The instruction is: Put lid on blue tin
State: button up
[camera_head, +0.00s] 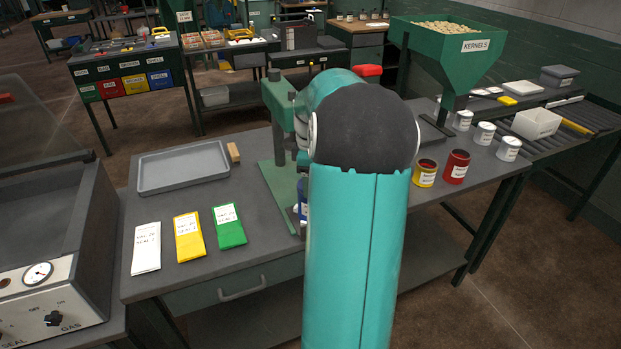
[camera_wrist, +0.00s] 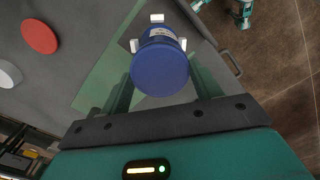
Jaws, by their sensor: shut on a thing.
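The blue tin (camera_wrist: 158,34), with a white label, stands on a green base plate between white blocks in the wrist view. A round blue lid (camera_wrist: 160,70) covers much of it from above. I cannot tell whether lid and tin touch. My gripper (camera_wrist: 160,88) is shut on the lid, its dark green fingers on either side. In the head view my arm hides the gripper and lid; only a sliver of the blue tin (camera_head: 303,196) shows beside it.
A red disc (camera_wrist: 39,36) and a white disc (camera_wrist: 10,73) lie on the table. The green press (camera_head: 278,105) rises beside my arm. Yellow (camera_head: 424,173) and red (camera_head: 455,167) tins stand right; a grey tray (camera_head: 184,188) and packets lie left.

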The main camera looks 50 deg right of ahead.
jog(key=shift+s+a+f, duration=0.1)
jog(key=shift+a+f, duration=0.05)
jog(key=shift+f, duration=0.25)
jog(key=o, duration=1.3)
jog(key=shift+d, duration=0.2)
jog(key=shift+a+r, duration=0.1)
jog(key=shift+r, duration=3.65)
